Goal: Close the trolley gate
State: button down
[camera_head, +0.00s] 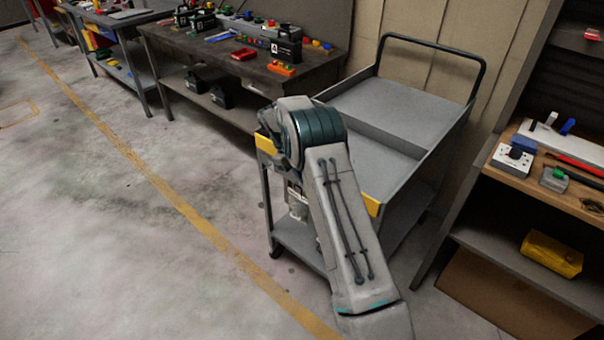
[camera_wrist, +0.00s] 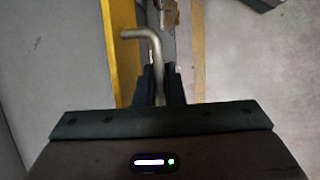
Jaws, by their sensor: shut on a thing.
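The grey trolley (camera_head: 398,110) stands against the wall with its push handle (camera_head: 435,45) at the back. A yellow panel, seemingly its gate, shows at the near side on both sides of my arm (camera_head: 371,205); most of it is hidden, so its angle is unclear. The wrist view shows the yellow panel's edge (camera_wrist: 126,50) running beside my fingers. My gripper (camera_wrist: 160,78) is shut on a bent metal rod (camera_wrist: 155,45), whose end turns left over the yellow edge. The head view largely hides my gripper behind my arm.
A workbench (camera_head: 225,65) with tools stands left of the trolley, and a wooden-topped shelf unit (camera_head: 540,165) stands close on its right. The concrete floor (camera_head: 100,220) to the left is clear, with a yellow line (camera_head: 190,212) running across it.

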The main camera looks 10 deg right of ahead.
jog(key=c, duration=1.8)
grip_release()
jog(key=v, duration=1.3)
jog(key=shift+w+r, duration=0.2)
jog(key=shift+r, duration=0.15)
